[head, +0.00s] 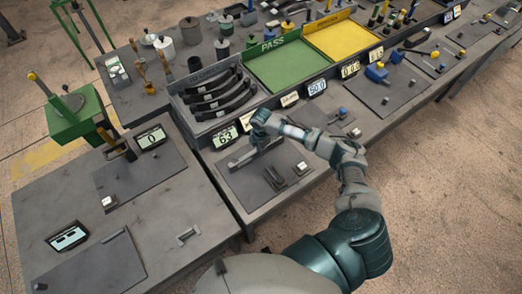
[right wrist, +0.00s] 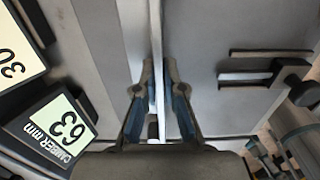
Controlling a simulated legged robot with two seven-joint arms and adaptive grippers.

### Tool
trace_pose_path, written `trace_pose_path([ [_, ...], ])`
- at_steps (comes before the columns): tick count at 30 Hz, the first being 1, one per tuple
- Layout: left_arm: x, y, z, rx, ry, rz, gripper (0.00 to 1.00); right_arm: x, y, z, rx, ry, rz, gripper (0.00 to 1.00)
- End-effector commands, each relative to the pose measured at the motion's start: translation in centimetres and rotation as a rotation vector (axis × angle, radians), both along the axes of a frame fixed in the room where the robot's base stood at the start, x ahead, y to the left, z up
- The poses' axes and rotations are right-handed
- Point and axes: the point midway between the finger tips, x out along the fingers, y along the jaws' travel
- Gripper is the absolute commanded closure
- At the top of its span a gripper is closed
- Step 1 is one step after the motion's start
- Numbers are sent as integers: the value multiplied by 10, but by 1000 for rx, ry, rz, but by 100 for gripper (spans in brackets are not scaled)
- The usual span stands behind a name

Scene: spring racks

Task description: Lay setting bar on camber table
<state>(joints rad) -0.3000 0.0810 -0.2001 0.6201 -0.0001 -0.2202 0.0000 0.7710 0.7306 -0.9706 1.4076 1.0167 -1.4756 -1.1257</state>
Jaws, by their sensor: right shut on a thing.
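My right gripper (head: 262,138) reaches over the camber table (head: 240,184), a dark grey plate beside a display reading 63. In the right wrist view the fingers (right wrist: 154,85) are shut on a long, thin, light grey setting bar (right wrist: 155,35), which runs between the fingertips. The bar also shows in the head view (head: 240,160), lying diagonally across the back part of the plate. I cannot tell whether it touches the plate or hangs just above it. The fingers hide part of the bar. My left gripper is not in view.
The CAMBER mm display (right wrist: 65,128) stands close beside the gripper. A small dark slotted fixture (head: 274,178) sits on the plate's front part. Behind are a rack of dark curved springs (head: 220,95), a green PASS tray (head: 290,68) and a yellow tray (head: 343,40).

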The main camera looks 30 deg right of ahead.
Motion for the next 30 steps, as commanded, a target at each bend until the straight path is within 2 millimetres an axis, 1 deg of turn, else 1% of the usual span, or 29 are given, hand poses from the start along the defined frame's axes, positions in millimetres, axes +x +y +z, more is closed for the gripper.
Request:
trace_pose_path([
  [10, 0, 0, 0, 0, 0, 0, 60, 2, 0, 2, 1, -6, -1, 100],
  [19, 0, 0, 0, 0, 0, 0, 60, 3, 1, -1, 2, -7, 0, 100],
  [20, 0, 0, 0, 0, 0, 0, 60, 3, 1, -1, 1, -7, 0, 84],
  [21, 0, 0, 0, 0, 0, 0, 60, 3, 1, -1, 1, -7, 0, 74],
  [22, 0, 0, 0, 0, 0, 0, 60, 3, 1, -1, 0, -6, 0, 67],
  [23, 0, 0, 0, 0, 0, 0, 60, 2, 0, -1, 0, -6, 0, 63],
  [29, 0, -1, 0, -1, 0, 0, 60, 2, 0, -2, 0, -4, 0, 63],
  [30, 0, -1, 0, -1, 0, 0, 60, 0, 0, -4, -1, 0, 0, 55],
])
